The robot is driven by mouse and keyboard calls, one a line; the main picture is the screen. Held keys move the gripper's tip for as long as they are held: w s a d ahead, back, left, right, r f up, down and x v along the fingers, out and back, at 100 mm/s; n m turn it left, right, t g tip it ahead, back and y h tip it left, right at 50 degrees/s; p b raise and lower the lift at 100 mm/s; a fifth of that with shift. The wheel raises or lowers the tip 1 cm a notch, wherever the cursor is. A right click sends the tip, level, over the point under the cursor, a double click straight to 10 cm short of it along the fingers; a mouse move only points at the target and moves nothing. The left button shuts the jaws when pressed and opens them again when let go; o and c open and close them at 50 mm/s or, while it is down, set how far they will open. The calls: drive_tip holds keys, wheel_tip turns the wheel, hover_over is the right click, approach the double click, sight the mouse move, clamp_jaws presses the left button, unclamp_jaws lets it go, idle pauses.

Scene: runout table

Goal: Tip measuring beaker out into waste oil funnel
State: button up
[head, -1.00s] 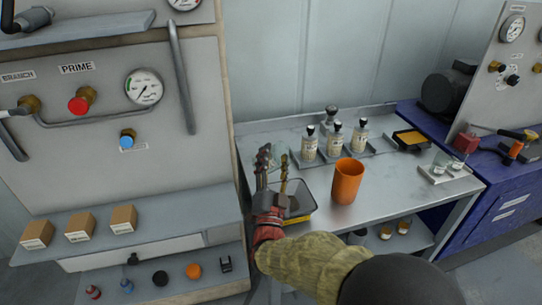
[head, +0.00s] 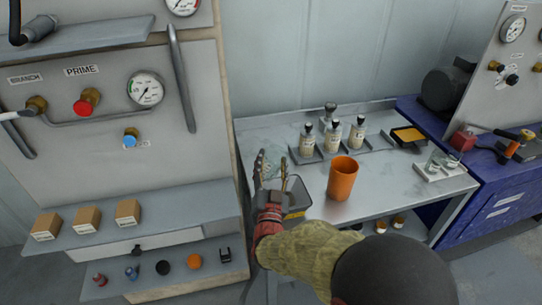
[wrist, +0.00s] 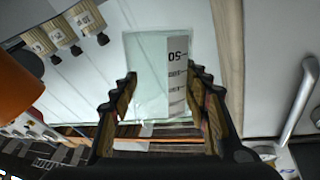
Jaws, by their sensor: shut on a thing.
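My gripper (wrist: 160,112) is shut on the measuring beaker (wrist: 147,75), a clear glass vessel with a white scale strip marked 50. In the wrist view the beaker sits between the fingertips; its print and the bottles behind both look upside down, so the beaker seems about upright. I cannot tell its contents. In the head view my gripper (head: 272,180) is at the table's left end, and the glass is hard to make out. An orange open-topped vessel (head: 342,180), likely the waste oil funnel, stands to the right, apart from the gripper. It also shows at the wrist view's left edge (wrist: 18,85).
A dark-rimmed tray (head: 298,208) lies just right of my gripper. Labelled bottles (head: 333,138) stand behind on the metal table (head: 385,185). A panel with gauge and valves (head: 110,120) rises at left. Free tabletop lies right of the orange vessel.

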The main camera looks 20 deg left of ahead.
drive_tip(key=shift+s+d+r+n+g+p, duration=0.15)
drive_tip(key=shift+n+g+p, duration=0.3)
drive_tip(key=shift+p, duration=0.9)
drive_tip(key=shift+w+d+r+n+g+p, duration=0.1)
drive_tip(key=shift+d+n+g+p, duration=0.1)
drive_tip(key=shift+n+p, duration=0.85)
drive_tip(key=shift+s+d+r+n+g+p, duration=0.15)
drive_tip(key=shift+n+g+p, duration=0.1)
drive_tip(key=shift+p, duration=1.4)
drive_tip(key=shift+f+n+p, duration=0.1)
drive_tip(key=shift+n+p, duration=0.15)
drive_tip(key=shift+p, duration=0.4)
drive_tip(key=shift+d+g+p, duration=0.1)
drive_tip(key=shift+g+p, duration=0.2)
drive_tip(key=shift+p, duration=0.1)
